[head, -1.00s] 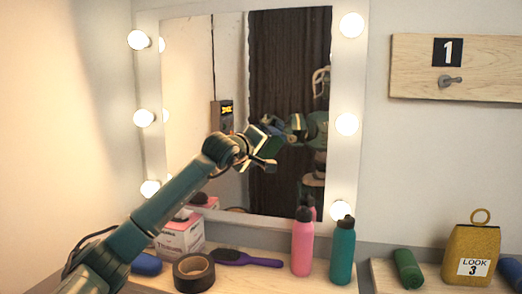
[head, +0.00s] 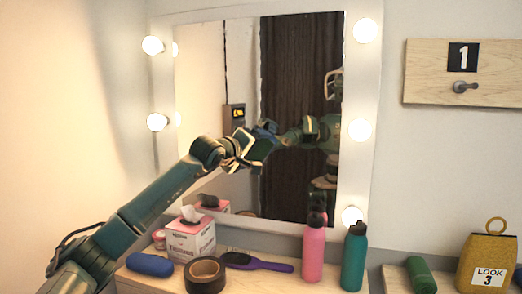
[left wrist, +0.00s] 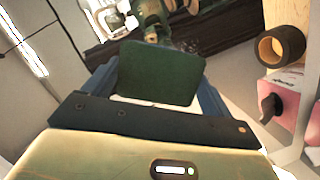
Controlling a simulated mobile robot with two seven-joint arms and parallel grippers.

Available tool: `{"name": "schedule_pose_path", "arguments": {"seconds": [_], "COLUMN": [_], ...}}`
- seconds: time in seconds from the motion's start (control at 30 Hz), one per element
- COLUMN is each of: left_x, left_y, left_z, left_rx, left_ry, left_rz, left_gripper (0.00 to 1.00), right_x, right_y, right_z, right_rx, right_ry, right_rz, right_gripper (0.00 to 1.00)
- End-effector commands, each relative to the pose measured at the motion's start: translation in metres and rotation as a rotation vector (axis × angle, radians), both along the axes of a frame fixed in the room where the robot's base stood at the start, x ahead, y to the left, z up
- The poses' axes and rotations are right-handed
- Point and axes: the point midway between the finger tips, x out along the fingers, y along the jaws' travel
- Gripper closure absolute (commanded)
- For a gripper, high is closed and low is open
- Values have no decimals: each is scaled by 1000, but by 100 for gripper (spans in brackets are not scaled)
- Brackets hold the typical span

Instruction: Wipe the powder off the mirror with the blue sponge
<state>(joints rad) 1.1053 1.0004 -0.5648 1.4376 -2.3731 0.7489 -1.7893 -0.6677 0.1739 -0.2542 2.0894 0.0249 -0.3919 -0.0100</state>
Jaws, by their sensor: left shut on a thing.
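The mirror (head: 300,180) stands upright on the wall in a white frame. Powder is not clear in the head view; faint pale speckles (left wrist: 187,45) show beyond the block in the wrist view. My right gripper is not in view.
Below the mirror stand a tissue box (head: 190,240), a tape roll (head: 205,275), a purple brush (head: 258,263), a pink bottle (head: 313,255) and a teal bottle (head: 354,258). Lit bulbs (head: 359,130) line the frame. A yellow bag (head: 486,262) stands at right.

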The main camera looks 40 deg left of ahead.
Motion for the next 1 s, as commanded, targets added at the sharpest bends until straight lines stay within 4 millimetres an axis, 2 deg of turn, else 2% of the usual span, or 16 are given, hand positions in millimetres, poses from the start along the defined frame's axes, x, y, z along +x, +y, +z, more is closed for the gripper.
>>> {"name": "schedule_pose_path", "arguments": {"seconds": [0.5, 0.73, 1.0], "left_x": [-10, -12, -18], "left_y": [35, 42, 64], "left_z": [0, 0, 0], "left_rx": [3, 1, 2], "left_ry": [2, 3, 4], "left_rz": [6, 5, 7], "left_gripper": [36, 36, 36], "right_x": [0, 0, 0], "right_y": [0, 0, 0], "right_z": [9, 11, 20], "right_rx": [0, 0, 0], "right_ry": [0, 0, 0], "right_rz": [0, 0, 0], "right_gripper": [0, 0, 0]}}
